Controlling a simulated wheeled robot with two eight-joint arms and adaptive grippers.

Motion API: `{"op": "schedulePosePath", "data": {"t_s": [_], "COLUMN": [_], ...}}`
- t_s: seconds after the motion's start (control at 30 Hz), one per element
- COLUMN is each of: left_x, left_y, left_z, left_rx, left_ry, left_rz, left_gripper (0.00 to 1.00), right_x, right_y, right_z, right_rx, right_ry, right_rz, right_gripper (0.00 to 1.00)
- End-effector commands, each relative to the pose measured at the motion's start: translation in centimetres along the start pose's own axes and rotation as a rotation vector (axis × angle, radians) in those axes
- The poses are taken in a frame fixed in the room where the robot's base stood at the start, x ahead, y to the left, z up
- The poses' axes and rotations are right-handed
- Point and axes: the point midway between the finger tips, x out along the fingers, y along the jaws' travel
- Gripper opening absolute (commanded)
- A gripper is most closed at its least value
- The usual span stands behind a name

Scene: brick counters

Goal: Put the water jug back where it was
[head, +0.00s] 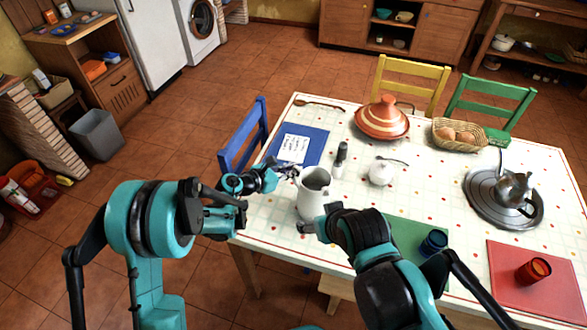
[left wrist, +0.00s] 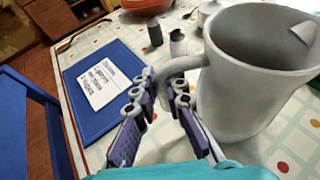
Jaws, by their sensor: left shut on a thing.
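The water jug (head: 313,194) is a pale grey-white pitcher, upright at the near left part of the table. I cannot tell if its base touches the cloth. In the left wrist view the jug (left wrist: 245,85) fills the right side, and its handle (left wrist: 178,66) points toward my fingers. My left gripper (head: 287,172) is at the jug's left side, shut on the handle; its fingers also show in the left wrist view (left wrist: 165,100). My right gripper (head: 308,227) is just in front of the jug's base, largely hidden by its own arm.
A blue placemat (head: 315,151) with a written note (head: 295,149) lies behind the jug. A dark-topped grinder (head: 340,158) and white sugar pot (head: 382,172) stand to its right. A tagine (head: 382,120), bread basket (head: 459,138), teapot tray (head: 481,205), green mat (head: 405,240) and red mat (head: 510,278) occupy the rest.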

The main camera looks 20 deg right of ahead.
Motion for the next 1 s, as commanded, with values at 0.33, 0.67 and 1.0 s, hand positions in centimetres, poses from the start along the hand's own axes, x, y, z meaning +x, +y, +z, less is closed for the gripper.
{"op": "schedulePosePath", "data": {"t_s": [0.33,0.67,1.0], "left_x": [0.0,-2.7,-7.3], "left_y": [-0.1,0.1,0.0], "left_z": [0.0,-0.2,-0.3], "left_rx": [0.002,0.000,0.001], "left_ry": [0.001,0.001,0.001], "left_rz": [-0.001,0.003,0.000], "left_gripper": [0.32,0.32,0.32], "right_x": [0.0,-0.9,-1.7], "right_y": [0.0,0.0,0.0], "right_z": [0.0,-0.6,-1.2], "right_rx": [0.000,0.000,0.000], "right_ry": [0.000,0.000,0.000], "right_rz": [0.000,0.000,0.000], "right_gripper": [0.74,0.74,0.74]}}
